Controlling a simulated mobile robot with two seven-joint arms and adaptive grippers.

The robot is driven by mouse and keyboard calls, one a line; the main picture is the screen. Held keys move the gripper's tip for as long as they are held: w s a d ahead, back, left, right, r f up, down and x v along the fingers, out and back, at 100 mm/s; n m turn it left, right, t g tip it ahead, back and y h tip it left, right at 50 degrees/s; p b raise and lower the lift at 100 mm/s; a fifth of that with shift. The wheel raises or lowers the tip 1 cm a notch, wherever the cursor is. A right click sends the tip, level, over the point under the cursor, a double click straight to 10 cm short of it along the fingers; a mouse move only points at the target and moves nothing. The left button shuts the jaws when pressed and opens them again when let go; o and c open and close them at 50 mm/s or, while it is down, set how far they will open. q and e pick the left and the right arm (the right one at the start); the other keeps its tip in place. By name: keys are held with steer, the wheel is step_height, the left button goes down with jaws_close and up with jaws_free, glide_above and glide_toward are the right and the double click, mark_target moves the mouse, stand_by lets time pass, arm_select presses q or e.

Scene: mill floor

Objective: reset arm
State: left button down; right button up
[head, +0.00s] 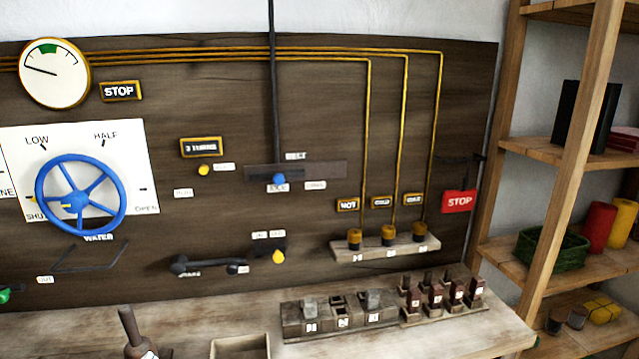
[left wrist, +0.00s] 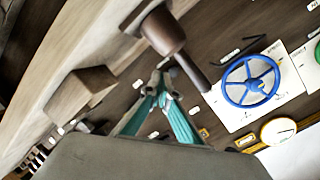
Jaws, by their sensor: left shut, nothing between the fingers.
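My left gripper (left wrist: 161,76) shows in the left wrist view, its two teal fingers meeting at the tips. It is shut and empty. Neither of my grippers shows in the head view. I cannot tell how far the left fingertips are from the panel.
The panel (head: 220,110) carries a blue wheel (head: 80,195), a gauge (head: 54,73), small levers and knobs. The bench holds an open wooden box (head: 240,347), a block holder (head: 340,322) and several dark red blocks (head: 435,297). Shelves (head: 540,145) stand at right.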

arm_select(q)
steer(key=s+a+f+g+y, duration=0.1)
steer(key=s+a+f+g, duration=0.1)
steer(key=s+f+g, duration=0.4)
steer(key=s+a+f+g, duration=0.2)
steer(key=s+f, duration=0.5)
steer(key=s, duration=0.3)
steer(key=w+d+f+n+t+h, duration=0.2)
steer(key=d+f+h, duration=0.5)
steer(key=d+f, duration=0.6)
steer(key=d+n+t, duration=0.1)
steer(key=d+t, duration=0.1)
steer(key=d, duration=0.1)
steer(key=shift+d+f+n, duration=0.2)
steer(key=shift+f+n, duration=0.1)
steer(key=shift+f, duration=0.05)
steer(key=shift+d, duration=0.1)
